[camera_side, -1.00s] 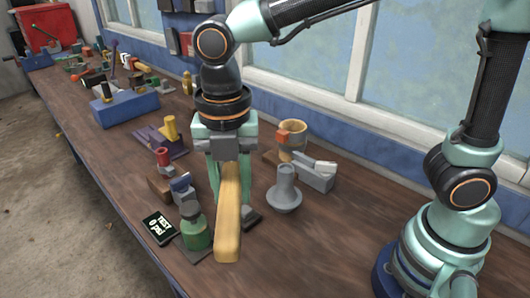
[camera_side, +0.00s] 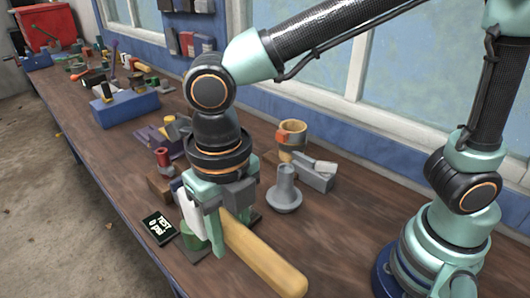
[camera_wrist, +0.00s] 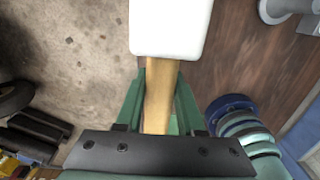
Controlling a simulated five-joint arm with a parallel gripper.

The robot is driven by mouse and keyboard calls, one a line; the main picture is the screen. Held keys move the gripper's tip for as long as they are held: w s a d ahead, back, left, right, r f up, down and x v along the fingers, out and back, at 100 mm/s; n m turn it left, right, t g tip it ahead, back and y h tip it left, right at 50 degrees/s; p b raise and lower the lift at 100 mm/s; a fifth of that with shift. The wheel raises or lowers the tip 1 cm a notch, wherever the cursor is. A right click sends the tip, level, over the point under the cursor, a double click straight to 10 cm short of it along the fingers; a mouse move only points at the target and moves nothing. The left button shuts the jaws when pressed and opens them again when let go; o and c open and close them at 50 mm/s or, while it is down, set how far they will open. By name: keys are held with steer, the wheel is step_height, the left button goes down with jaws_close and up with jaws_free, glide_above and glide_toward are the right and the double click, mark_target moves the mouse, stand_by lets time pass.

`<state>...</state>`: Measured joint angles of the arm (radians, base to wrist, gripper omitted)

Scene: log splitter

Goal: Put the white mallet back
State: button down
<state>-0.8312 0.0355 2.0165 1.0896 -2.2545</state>
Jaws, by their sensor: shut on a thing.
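The white mallet has a white head (camera_side: 190,212) and a long pale wooden handle (camera_side: 262,258). My gripper (camera_side: 218,220) is shut on the handle close to the head. In the side view the handle slants down to the right, toward the bench's near side. The wrist view shows the white head (camera_wrist: 170,28) just beyond my fingers and the handle (camera_wrist: 160,95) between them. My gripper partly hides the head in the side view. I cannot tell which spot on the bench belongs to the mallet.
A green jar (camera_side: 196,236) and a black "TEST 0 psi" display (camera_side: 159,228) are close to the mallet. A grey flared stand (camera_side: 285,192), a grey block (camera_side: 318,178) and a tan cup (camera_side: 292,136) stand to the right. A blue box (camera_side: 125,108) is farther back.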

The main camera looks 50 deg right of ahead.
step_height(320, 180, down, 18)
steer(key=shift+r, duration=0.15)
stand_by(0.3)
steer(key=c, duration=0.5)
jaws_free()
